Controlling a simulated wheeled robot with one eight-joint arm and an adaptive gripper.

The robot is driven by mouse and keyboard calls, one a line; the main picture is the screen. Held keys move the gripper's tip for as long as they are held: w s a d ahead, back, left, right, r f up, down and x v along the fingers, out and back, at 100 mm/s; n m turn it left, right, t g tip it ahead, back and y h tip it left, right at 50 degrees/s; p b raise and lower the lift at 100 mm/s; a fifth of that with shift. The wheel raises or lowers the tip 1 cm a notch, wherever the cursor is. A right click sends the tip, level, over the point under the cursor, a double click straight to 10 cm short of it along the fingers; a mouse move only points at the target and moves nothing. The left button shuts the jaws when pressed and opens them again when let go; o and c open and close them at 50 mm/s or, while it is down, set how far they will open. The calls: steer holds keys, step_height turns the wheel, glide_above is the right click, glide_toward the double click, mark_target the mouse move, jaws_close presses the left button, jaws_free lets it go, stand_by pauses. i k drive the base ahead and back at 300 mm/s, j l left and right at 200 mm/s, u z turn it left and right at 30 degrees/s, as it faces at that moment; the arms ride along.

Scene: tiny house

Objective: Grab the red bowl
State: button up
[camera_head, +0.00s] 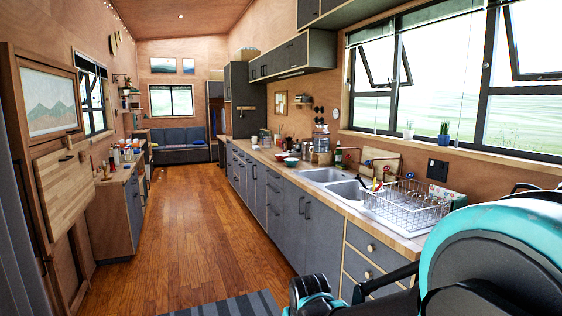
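Small bowls stand close together on the wooden counter beyond the sink. My arm fills the lower right corner, in teal and black, well short of the bowls. I see no gripper fingers, so its opening and contents are hidden.
The long counter (328,197) runs along the right, with a double sink (325,175) and a wire dish rack (408,204) holding glasses. A water dispenser (321,140) stands near the bowls. The wooden floor (195,225) is clear. A cabinet (113,215) stands left.

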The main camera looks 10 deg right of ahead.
mark_target(282, 158)
steer(key=i+u, duration=0.25)
steer(key=i, duration=1.5)
steer(key=i+z, duration=0.1)
steer(key=i, duration=0.85)
steer(key=i+j+z, duration=0.1)
steer(key=i, duration=0.85)
steer(key=j, duration=0.1)
